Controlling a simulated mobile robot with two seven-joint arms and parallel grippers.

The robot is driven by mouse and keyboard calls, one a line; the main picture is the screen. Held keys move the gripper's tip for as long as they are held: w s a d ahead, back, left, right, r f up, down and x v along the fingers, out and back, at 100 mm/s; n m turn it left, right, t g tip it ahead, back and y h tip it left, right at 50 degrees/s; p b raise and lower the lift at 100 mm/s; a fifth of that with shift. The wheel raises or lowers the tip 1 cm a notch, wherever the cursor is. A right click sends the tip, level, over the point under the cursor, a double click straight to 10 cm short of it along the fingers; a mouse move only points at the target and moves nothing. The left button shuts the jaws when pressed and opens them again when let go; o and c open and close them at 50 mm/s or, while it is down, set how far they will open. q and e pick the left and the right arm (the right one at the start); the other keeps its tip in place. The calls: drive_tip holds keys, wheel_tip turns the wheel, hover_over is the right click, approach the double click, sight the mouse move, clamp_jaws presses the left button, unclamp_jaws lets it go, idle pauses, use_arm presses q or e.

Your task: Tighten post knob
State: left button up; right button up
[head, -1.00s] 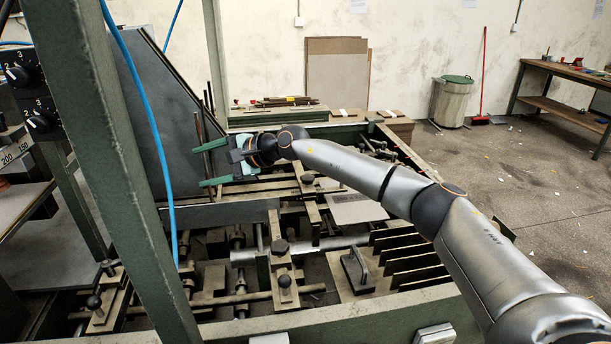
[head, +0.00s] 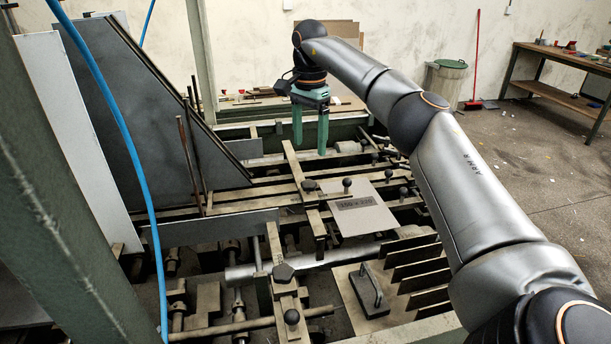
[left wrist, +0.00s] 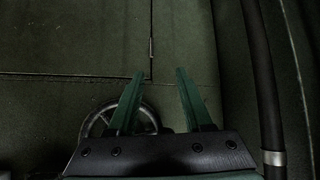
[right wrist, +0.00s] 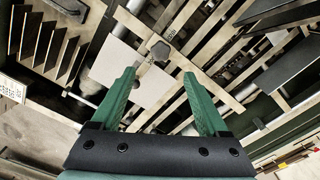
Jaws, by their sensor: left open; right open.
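Several dark knobs stand on the feeder. A hexagonal knob (head: 309,186) tops a pale bar beside the marked plate, and another hexagonal knob (head: 283,272) is nearer. I cannot tell which is the post knob. My right gripper (head: 310,147) points down, open and empty, above the rear bars. In the right wrist view a hexagonal knob (right wrist: 161,51) lies beyond and between the open fingertips (right wrist: 159,73), apart from them. My left gripper (left wrist: 159,74) is open and empty, facing a dark green surface.
A pale marked plate (head: 365,217) lies among the bars. Upright dark fins (head: 415,270) and a handled block (head: 370,290) stand at the right. A green post (head: 75,235) and blue hose (head: 130,150) cross the left. A spoked wheel (left wrist: 120,119) shows behind my left fingers.

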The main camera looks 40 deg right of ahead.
sight(309, 182)
wheel_tip(309, 182, down, 11)
drive_tip(key=shift+r, duration=0.2)
clamp_jaws()
idle(0.7)
